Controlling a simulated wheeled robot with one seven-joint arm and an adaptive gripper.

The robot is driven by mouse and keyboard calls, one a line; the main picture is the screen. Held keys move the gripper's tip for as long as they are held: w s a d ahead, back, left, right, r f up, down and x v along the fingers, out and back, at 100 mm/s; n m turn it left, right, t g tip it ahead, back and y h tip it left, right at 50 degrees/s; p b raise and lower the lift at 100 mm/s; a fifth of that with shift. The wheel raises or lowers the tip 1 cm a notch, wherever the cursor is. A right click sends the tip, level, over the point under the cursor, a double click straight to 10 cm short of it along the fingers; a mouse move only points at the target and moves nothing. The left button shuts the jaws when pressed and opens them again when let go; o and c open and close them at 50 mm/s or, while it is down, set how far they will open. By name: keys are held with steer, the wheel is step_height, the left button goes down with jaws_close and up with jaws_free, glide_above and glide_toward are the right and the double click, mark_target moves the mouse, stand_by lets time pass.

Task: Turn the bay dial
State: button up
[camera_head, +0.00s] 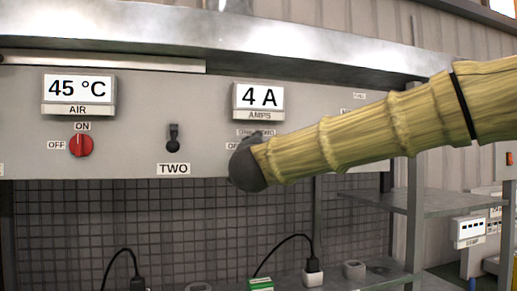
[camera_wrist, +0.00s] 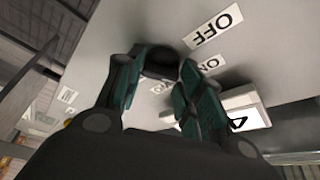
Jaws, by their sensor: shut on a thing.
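A dark dial (camera_wrist: 160,60) is on the grey panel, beside the tilted OFF label (camera_wrist: 213,27). In the wrist view my gripper (camera_wrist: 161,66) has one finger on either side of this dial and is shut on it. In the head view my arm comes in from the right and ends at the panel below the AMPS display (camera_head: 259,98), which reads 4 A. My arm's end hides the dial and my fingers there. The dial's exact pointing cannot be told.
Left on the panel are a red ON/OFF dial (camera_head: 81,145), a 45 °C AIR display (camera_head: 79,90) and a small black switch (camera_head: 173,138) over the TWO label (camera_head: 173,169). Below are a tiled wall (camera_head: 200,220), plugs with cables (camera_head: 312,274) and a metal shelf (camera_head: 440,203) at right.

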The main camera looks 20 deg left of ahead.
steer(key=o, duration=1)
steer(key=v, duration=1.2)
steer(key=shift+d, duration=0.1)
steer(key=shift+f, duration=0.1)
